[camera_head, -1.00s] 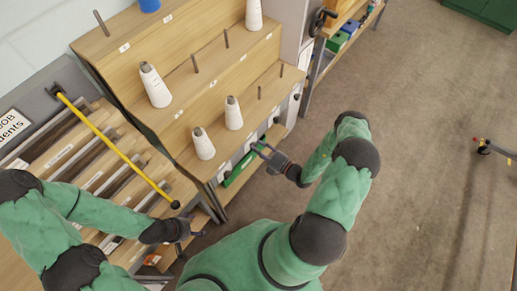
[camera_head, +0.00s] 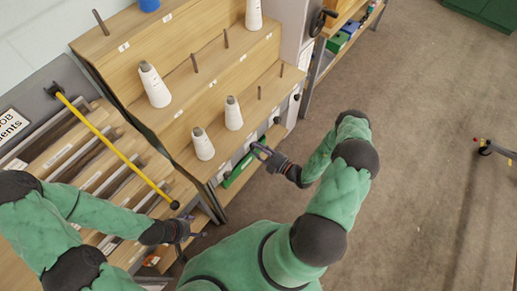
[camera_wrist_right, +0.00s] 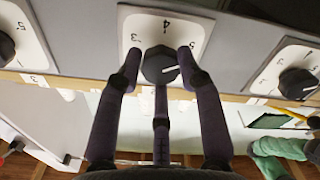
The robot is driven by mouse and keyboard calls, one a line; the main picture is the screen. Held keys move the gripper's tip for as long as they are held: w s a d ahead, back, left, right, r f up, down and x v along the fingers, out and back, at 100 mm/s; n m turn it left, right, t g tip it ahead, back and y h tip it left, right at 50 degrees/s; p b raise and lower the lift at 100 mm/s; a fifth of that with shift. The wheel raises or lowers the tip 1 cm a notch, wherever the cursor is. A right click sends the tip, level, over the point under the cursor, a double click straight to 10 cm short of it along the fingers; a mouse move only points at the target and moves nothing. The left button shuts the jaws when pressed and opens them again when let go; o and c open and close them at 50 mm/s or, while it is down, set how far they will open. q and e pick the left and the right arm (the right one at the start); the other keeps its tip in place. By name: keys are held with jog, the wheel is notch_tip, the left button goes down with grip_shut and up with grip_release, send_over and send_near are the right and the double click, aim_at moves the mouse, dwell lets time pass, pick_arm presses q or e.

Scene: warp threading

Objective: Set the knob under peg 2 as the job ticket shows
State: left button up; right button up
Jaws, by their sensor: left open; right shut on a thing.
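In the right wrist view a dark knob (camera_wrist_right: 160,65) sits on a white dial plate (camera_wrist_right: 200,28) with digits around it; 3, 4 and 5 show. Its white pointer line is toward the right of the picture. My right gripper (camera_wrist_right: 158,68) is shut on this knob, with fingers on both sides of it. In the head view my right gripper (camera_head: 262,150) is at the front face of the wooden peg rack (camera_head: 180,140). My left gripper (camera_head: 190,236) is open and empty, low beside the slotted board. I cannot make out a job ticket's settings.
Neighbouring knobs (camera_wrist_right: 298,83) and (camera_wrist_right: 6,45) flank the held one. White cones (camera_head: 233,113) stand on some rack pegs; other pegs are bare. A yellow rod (camera_head: 118,150) lies over the slotted board at left. The floor at right is mostly clear.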

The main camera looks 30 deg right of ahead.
jog(key=shift+d+f, duration=0.15)
jog(key=shift+d, duration=0.05)
jog(key=o, duration=1.1)
jog(key=shift+o, duration=0.2)
jog(key=shift+a, duration=0.1)
jog(key=v, duration=1.2)
